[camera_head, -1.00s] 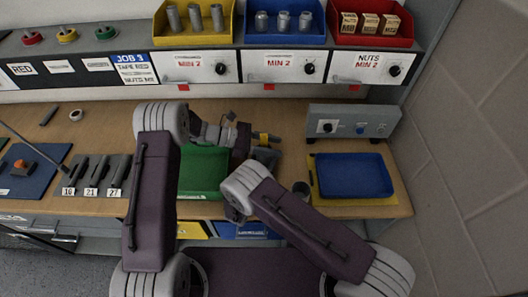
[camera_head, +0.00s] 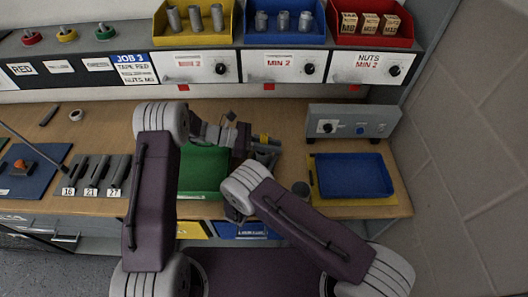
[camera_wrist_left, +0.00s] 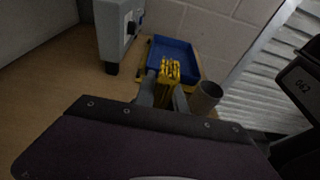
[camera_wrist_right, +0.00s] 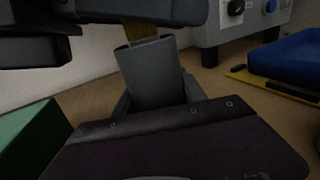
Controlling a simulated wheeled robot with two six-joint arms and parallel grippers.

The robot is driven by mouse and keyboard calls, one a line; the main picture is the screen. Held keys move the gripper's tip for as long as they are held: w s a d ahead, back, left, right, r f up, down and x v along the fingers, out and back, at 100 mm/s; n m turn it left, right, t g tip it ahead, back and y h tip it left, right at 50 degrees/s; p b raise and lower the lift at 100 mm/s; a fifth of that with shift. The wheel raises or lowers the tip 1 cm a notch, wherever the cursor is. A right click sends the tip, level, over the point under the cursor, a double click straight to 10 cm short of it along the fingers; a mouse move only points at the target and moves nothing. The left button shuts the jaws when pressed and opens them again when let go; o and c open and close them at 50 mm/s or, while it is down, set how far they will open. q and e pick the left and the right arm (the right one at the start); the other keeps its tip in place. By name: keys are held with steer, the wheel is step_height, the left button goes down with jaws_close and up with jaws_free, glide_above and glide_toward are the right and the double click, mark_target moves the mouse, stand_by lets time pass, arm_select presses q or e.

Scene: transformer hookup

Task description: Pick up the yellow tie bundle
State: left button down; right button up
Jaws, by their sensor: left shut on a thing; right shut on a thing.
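The yellow tie bundle (camera_wrist_left: 170,72) is between the fingers of my left gripper (camera_wrist_left: 165,98) in the left wrist view. A small yellow part of the bundle shows in the head view (camera_head: 264,138), above the bench. My left gripper is shut on it. My right gripper (camera_wrist_right: 157,98) is shut on a grey cylinder (camera_wrist_right: 150,76) in the right wrist view. A yellow strip of the bundle (camera_wrist_right: 142,31) shows just above the cylinder's upper end. I cannot tell whether the two touch. In the head view both grippers are close together and partly hidden.
A green block or tray (camera_head: 203,172) lies beside the grippers. A grey control box (camera_head: 352,122) stands behind. Bins line the shelf above.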

stand_by(0.8)
steer(key=o, duration=1.4)
arm_select(q)
step_height(320, 180, up, 10)
arm_select(e)
steer(key=v, duration=0.7)
steer(key=shift+s+a, duration=0.1)
steer(key=shift+s, duration=0.15)
